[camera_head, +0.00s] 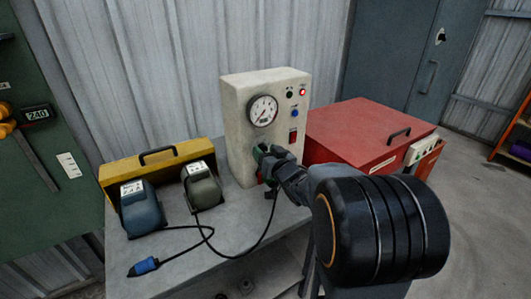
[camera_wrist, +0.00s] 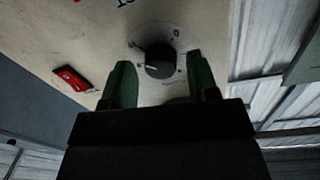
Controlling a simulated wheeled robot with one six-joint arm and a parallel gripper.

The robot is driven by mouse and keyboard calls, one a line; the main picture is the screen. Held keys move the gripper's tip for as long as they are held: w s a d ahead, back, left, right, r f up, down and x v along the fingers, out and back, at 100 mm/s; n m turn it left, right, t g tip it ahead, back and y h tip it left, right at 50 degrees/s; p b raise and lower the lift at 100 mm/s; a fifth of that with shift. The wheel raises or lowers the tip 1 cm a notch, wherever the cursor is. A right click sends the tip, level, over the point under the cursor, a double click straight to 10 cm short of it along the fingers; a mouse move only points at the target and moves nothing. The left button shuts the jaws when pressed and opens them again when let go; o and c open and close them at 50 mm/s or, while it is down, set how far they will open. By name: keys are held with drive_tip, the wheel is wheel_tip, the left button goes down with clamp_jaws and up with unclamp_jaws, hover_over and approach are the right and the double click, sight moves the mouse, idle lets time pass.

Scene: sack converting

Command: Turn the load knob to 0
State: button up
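The load knob (camera_wrist: 160,62) is a round black dial with a pale pointer line, on a light scale plate of the control box (camera_head: 236,135). A "0" mark shows above it in the wrist view, and the pointer line lies to the left side of the knob there. My gripper (camera_wrist: 160,82) is open, with one green finger on each side of the knob and a visible gap to both. In the head view my gripper (camera_head: 262,152) is at the box's lower front and hides the knob.
The box also carries a gauge (camera_head: 263,110), a lit red lamp (camera_head: 303,92), a blue button (camera_head: 295,113) and a red switch (camera_wrist: 72,78). A red case (camera_head: 350,125) stands right. Two pedals (camera_head: 142,208) (camera_head: 202,188), a yellow toolbox (camera_head: 125,172) and a cable lie left.

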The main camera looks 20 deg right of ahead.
drive_tip(key=c, duration=0.8)
drive_tip(key=shift+f+n+b, duration=0.15)
drive_tip(key=shift+n+b, duration=0.15)
drive_tip(key=shift+b, duration=0.15)
